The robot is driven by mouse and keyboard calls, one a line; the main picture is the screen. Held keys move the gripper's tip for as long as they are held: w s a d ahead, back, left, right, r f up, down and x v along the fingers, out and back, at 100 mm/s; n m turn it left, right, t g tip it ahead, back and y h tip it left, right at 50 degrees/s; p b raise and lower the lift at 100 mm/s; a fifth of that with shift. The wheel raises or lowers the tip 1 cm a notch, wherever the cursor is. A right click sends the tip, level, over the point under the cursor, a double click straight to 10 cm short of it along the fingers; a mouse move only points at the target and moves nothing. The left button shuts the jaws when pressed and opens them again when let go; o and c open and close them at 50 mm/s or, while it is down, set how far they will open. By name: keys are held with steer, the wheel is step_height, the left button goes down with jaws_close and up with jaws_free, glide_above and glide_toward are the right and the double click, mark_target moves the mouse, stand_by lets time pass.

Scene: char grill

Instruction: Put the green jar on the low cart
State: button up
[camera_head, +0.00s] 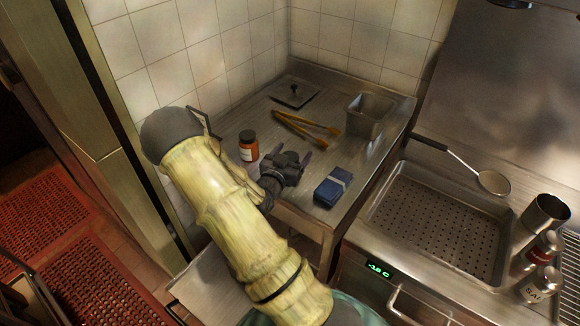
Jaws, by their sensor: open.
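I see no green jar in the head view. The only jar near my gripper is a small orange-brown one with a dark lid and a pale label (248,147), upright on the steel table. My gripper (292,158) is open and empty, just right of that jar, over the table near its front edge. My yellow arm crosses the view below it and hides part of the table's left front. A low steel surface (208,284) shows at the bottom left, partly behind my arm; I cannot tell if it is the low cart.
The steel table (355,82) also holds tongs (305,126), a steel bin (369,114), a flat lid (294,92) and a folded blue cloth (333,187). A perforated sink-like well (440,222), strainer (492,182) and shakers (541,283) are at right. Tiled walls bound the back.

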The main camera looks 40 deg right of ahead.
steer(key=shift+c, duration=0.4)
steer(key=c, duration=1.3)
steer(key=shift+c, duration=0.2)
steer(key=shift+r, duration=0.1)
step_height(320, 180, up, 10)
steer(key=shift+f+b, duration=0.1)
steer(key=shift+b, duration=0.25)
